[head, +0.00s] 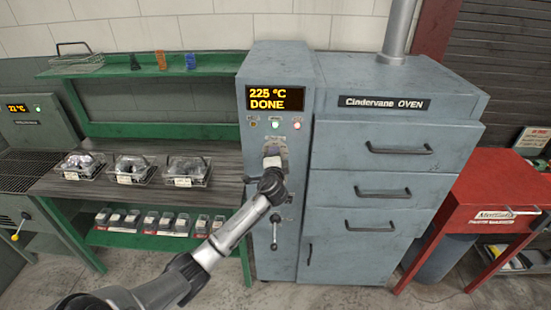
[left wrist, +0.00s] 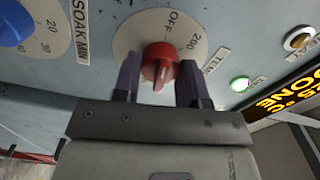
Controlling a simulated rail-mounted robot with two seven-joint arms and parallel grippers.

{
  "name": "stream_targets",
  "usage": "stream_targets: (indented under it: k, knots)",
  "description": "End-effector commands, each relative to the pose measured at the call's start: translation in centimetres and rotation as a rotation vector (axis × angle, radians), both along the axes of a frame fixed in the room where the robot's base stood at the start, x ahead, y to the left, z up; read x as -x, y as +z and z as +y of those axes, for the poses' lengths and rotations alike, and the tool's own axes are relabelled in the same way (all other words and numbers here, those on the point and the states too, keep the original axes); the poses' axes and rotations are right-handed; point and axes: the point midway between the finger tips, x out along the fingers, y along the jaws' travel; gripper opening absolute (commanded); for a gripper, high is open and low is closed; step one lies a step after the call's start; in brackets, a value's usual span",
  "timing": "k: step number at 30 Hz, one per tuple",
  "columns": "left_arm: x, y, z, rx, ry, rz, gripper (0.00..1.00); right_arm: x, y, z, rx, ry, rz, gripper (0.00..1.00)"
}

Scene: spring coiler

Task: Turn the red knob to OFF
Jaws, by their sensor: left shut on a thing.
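The red knob (left wrist: 158,54) sits at the middle of a pale round dial (left wrist: 130,40) in the left wrist view. In the head view my left gripper (head: 272,156) is at the oven's (head: 395,146) control column and hides the knob. My right gripper is not in view.
The display (head: 276,98) reads 225 °C DONE, with a lit green lamp (head: 276,125) below it. A blue knob (left wrist: 12,24) is beside the red one. A lever (head: 275,232) hangs below my gripper. Wire baskets (head: 187,172) stand on the bench at left.

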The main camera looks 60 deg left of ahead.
Motion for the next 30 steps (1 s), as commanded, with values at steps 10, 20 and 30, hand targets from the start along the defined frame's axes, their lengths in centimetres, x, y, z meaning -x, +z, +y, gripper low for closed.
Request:
stream_targets:
  k: [10,20,30]
  knots:
    - [-0.01,0.04,0.02,0.003,0.000,-0.004,0.15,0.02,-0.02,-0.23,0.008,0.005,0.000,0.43]
    - [-0.01,0.02,0.00,0.002,0.000,-0.002,0.64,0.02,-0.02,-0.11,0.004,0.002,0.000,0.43]
    - [0.41,-0.04,-0.74,0.002,-0.002,-0.002,0.64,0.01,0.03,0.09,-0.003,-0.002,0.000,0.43]
